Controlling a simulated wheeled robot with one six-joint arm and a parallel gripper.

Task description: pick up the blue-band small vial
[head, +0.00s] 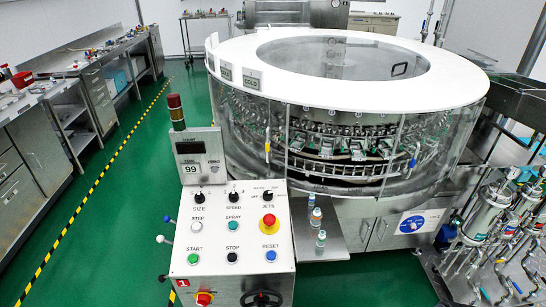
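Three small vials stand in a row on a grey ledge (318,249) just right of the control panel. The farthest vial (311,202) seems to carry a blue band. The middle vial (316,217) shows an orange-brown band. The nearest vial (321,239) looks greenish. They are too small for me to be sure of the band colours or sizes. My gripper is not in view.
The control panel (233,233) with knobs and buttons stands left of the ledge. The large round washer (345,110) rises behind it. Pipes and cylinders (490,212) stand at the right. Green floor (120,220) is open at the left, before the benches (95,75).

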